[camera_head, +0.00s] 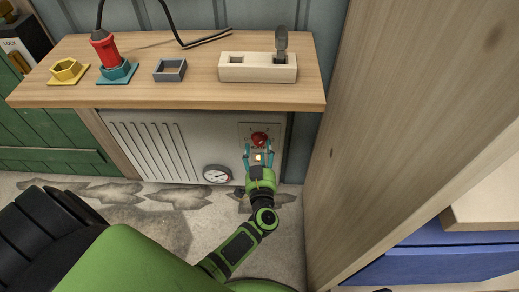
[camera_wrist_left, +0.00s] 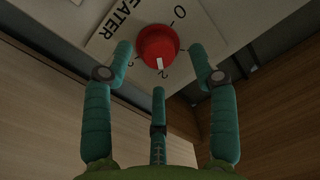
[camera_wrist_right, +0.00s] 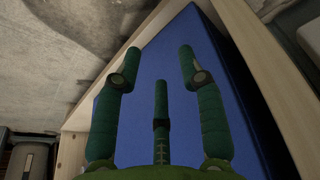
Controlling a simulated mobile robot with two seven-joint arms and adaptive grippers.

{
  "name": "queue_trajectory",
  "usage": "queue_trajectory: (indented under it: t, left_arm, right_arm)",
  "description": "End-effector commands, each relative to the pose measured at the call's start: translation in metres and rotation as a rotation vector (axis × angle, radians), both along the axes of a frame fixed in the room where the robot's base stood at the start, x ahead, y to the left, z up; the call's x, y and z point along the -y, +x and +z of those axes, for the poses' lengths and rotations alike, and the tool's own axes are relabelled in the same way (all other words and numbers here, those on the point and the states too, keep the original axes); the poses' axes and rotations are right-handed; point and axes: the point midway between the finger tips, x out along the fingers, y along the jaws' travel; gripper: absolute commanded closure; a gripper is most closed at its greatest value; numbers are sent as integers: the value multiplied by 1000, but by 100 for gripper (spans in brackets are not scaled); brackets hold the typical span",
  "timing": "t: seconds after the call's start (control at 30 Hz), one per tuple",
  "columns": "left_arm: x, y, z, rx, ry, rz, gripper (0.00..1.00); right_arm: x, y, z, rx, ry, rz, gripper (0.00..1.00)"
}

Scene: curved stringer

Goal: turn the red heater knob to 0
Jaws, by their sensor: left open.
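The red heater knob (camera_head: 259,139) is on a pale plate on the heater front (camera_head: 150,145), under the wooden shelf. In the left wrist view the knob (camera_wrist_left: 157,45) shows its white pointer towards the "2" mark, while the "0" (camera_wrist_left: 180,12) is at the knob's upper right. My left gripper (camera_head: 258,150) is open in front of the knob, with its fingers spread to either side; I cannot tell whether they touch it. My right gripper (camera_wrist_right: 160,58) is open and empty in front of a blue surface, away from the knob.
The wooden shelf (camera_head: 200,97) overhangs the heater. On it are a red plug-like piece (camera_head: 104,50), a yellow ring (camera_head: 67,70), a grey square frame (camera_head: 170,70) and a pale block with slots (camera_head: 257,68). A round gauge (camera_head: 217,174) is left of my left gripper. A tall wooden panel (camera_head: 385,110) bounds the right.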

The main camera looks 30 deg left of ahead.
Motion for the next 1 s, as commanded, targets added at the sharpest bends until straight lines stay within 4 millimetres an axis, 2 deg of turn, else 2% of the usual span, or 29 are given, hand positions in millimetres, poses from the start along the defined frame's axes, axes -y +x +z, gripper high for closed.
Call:
queue_trajectory:
  t: [0.17, 0.47, 0.57, 0.6, 0.63, 1.0]
  left_arm:
    - [-9, 15, -1, 0, 2, -1, 41]
    - [-10, 17, -1, -1, 1, -2, 41]
    - [-10, 17, -1, -1, 1, -2, 77]
    - [-10, 17, -1, -1, 1, -2, 93]
    - [-10, 17, 0, -1, 1, -2, 97]
    - [-10, 18, 1, 13, -26, -2, 98]
  right_arm:
    - [1, -2, 12, 8, 0, -1, 60]
    - [1, -2, 15, 10, 0, -1, 60]
    - [1, -2, 15, 10, 0, -1, 60]
    - [1, -2, 15, 10, 0, -1, 60]
    - [1, -2, 15, 10, 0, -1, 60]
    - [1, -1, 16, 14, 1, -1, 60]
